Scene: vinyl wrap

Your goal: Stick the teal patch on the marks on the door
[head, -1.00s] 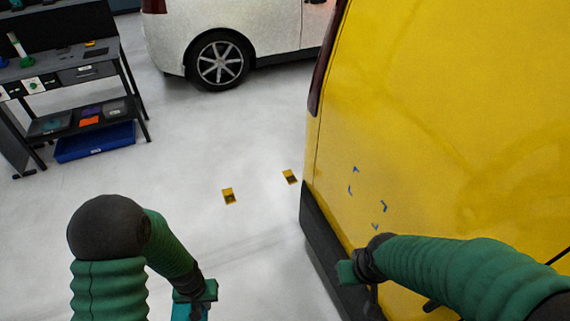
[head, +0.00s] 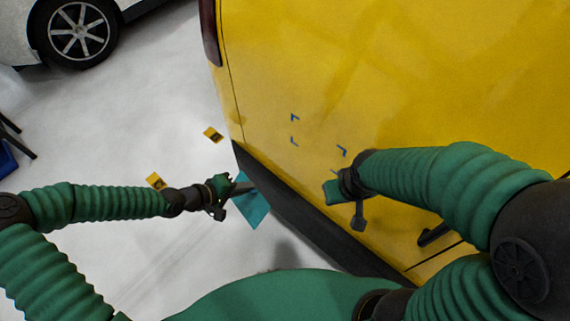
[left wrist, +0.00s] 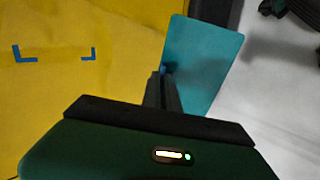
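The teal patch (head: 253,203) is a flat sheet held out at the end of my left gripper (head: 236,188). It also shows in the left wrist view (left wrist: 203,60), where the fingers are shut on its edge. The blue corner marks (head: 294,140) are on the yellow door (head: 400,70), up and to the right of the patch. Two marks also show in the left wrist view (left wrist: 54,55). The patch is apart from the marks, near the dark bumper (head: 290,215). My right gripper (head: 340,192) is just below the marks; its fingers are too unclear to read.
A dark door handle (head: 436,234) sits on the yellow vehicle at the right. A white car (head: 85,30) stands at the upper left.

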